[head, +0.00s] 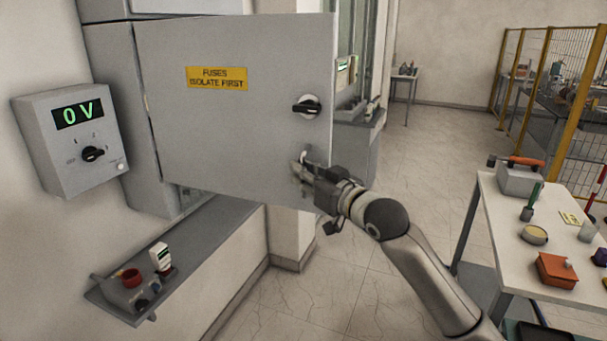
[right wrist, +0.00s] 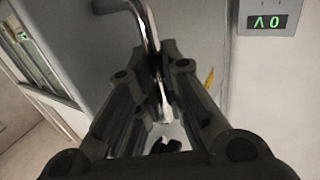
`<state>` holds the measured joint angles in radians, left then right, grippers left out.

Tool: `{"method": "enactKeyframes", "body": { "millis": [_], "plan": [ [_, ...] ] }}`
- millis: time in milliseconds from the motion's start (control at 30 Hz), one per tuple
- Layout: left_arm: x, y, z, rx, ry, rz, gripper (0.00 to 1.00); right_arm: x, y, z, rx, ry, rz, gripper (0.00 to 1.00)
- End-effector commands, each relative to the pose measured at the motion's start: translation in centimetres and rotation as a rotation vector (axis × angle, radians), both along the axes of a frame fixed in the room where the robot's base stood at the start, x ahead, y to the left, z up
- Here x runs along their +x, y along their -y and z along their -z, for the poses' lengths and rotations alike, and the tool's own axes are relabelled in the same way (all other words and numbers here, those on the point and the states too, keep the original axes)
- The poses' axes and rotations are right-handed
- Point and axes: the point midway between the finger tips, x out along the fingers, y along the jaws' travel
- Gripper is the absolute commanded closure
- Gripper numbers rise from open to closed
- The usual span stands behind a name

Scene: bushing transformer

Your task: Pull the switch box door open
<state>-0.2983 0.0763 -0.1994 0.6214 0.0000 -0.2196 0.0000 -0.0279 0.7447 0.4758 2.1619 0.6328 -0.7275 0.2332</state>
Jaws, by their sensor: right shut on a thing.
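The switch box door (head: 225,120) is a grey panel with a yellow label (head: 217,78) reading "FUSES ISOLATE FIRST". It stands swung out from the grey switch box (head: 122,110) on the wall, hinged at its left edge. A black rotary knob (head: 307,107) is on its right side. My right gripper (head: 304,172) is at the door's lower right, shut on the metal door handle. In the right wrist view the shiny bent handle (right wrist: 147,25) runs down between the fingers (right wrist: 160,85). The fingers partly hide the handle. My left gripper is not in view.
A meter box (head: 70,140) reading 0 V hangs left of the switch box. A narrow shelf (head: 205,235) below holds a small control box (head: 130,291). A white table (head: 492,240) with several items stands at right, before a yellow fence (head: 575,90). The floor between is clear.

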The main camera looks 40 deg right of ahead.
Motion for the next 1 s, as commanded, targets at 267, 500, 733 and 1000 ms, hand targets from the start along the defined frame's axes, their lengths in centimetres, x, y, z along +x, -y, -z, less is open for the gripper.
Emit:
{"method": "enactKeyframes", "body": {
  "millis": [267, 500, 733, 1000],
  "plan": [
    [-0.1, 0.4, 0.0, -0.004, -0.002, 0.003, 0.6, 0.0, 0.0, -0.2, -0.006, 0.005, 0.001, 0.82],
    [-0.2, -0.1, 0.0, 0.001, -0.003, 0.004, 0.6, 0.0, 0.0, -0.1, -0.002, 0.003, 0.0, 0.68],
    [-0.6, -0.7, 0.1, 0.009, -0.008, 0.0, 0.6, -0.2, 0.0, 0.0, 0.0, 0.001, 0.0, 0.68],
    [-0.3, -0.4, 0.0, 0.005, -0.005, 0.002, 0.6, -3.4, -0.3, 0.2, 0.0, -0.002, -0.001, 0.68]
  ]
}}
